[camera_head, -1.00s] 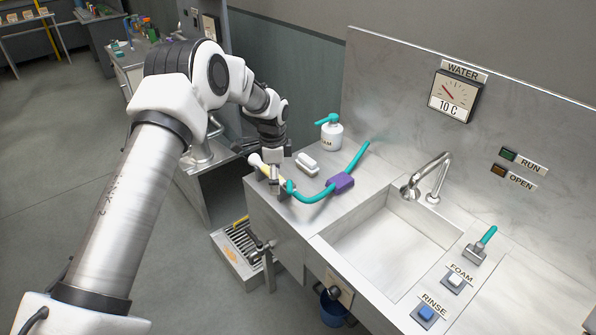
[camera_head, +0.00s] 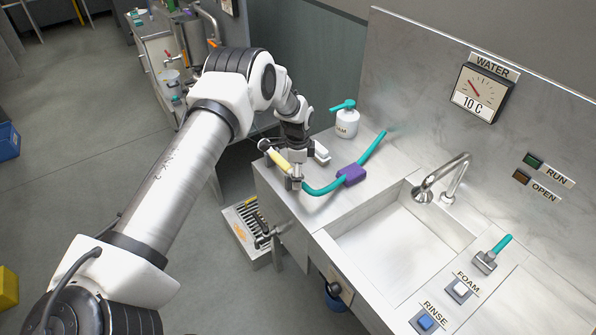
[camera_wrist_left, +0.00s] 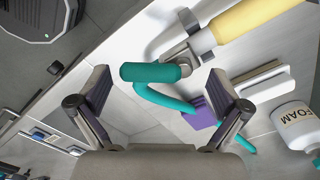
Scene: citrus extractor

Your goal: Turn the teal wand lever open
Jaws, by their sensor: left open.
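The wand lies on the left end of the steel counter, with a yellow grip (camera_head: 279,159) that also shows in the wrist view (camera_wrist_left: 245,20). In the wrist view a thick teal lever (camera_wrist_left: 150,72) joins a metal pivot (camera_wrist_left: 181,56) beside the pipe. A teal hose (camera_head: 322,190) runs from the wand through a purple block (camera_head: 351,174). My left gripper (camera_wrist_left: 160,88) is open, its two fingers on either side of the lever, with gaps visible. In the head view the left gripper (camera_head: 293,158) is over the wand, its fingers partly hidden. My right gripper is not in view.
A white foam bottle (camera_head: 346,124) and a white block (camera_head: 321,152) stand near the wand. The sink (camera_head: 395,245) is to the right. Another teal-handled lever (camera_head: 492,254) stands by the FOAM (camera_head: 459,289) and RINSE (camera_head: 425,322) buttons. The WATER dial (camera_head: 477,92) reads 10 C.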

